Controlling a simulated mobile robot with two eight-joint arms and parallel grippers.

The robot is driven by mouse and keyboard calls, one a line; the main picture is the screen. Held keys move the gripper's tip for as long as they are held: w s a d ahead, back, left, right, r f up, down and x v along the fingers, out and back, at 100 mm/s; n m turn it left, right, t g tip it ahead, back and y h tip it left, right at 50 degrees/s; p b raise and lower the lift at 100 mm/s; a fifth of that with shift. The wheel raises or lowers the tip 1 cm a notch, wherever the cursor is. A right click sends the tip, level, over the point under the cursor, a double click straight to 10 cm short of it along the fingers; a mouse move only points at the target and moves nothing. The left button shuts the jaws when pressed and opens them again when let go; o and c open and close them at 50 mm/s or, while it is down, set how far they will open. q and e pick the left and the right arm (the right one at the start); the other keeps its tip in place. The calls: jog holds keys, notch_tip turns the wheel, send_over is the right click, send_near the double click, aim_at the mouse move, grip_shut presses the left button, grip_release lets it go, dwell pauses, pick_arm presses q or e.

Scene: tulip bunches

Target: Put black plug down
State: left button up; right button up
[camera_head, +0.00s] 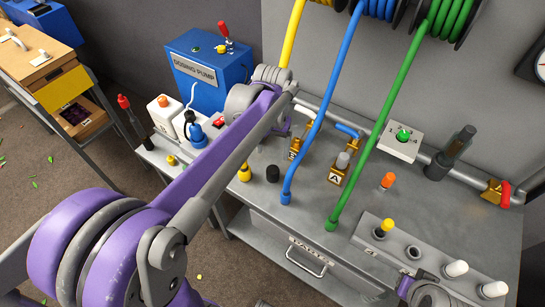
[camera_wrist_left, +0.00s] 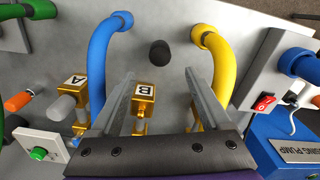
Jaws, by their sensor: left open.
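The black plug (camera_head: 272,173) stands on the grey bench top, between the yellow hose end (camera_head: 244,173) and the blue hose end (camera_head: 286,197). In the left wrist view the black plug (camera_wrist_left: 160,52) shows beyond the fingertips, with nothing touching it. My left gripper (camera_wrist_left: 160,74) is open and empty, its two grey fingers spread either side of the plug's line. In the head view its fingers are largely hidden behind my arm. A purple and grey part of my right arm shows at the bottom right edge; its fingers cannot be made out.
Brass valve A (camera_head: 337,177) and valve B (camera_head: 295,154) stand behind the plug. Blue, yellow and green hoses (camera_head: 375,140) hang across the bench. A blue dosing pump (camera_head: 208,70) stands at the left. A grey rack (camera_head: 430,262) with plugs lies at the front right.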

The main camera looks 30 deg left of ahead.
pick_arm(q)
jog(key=s+d+f+m+t, duration=0.1)
jog(key=s+d+f+t, duration=0.1)
jog(key=s, duration=0.5)
jog(key=s+d+f+m+t, duration=0.1)
jog(key=s+d+f+t, duration=0.1)
jog(key=s, duration=0.5)
jog(key=d+t, duration=0.1)
jog(key=d, duration=0.1)
jog(key=shift+d+f+t, duration=0.4)
jog(key=shift+s, duration=0.1)
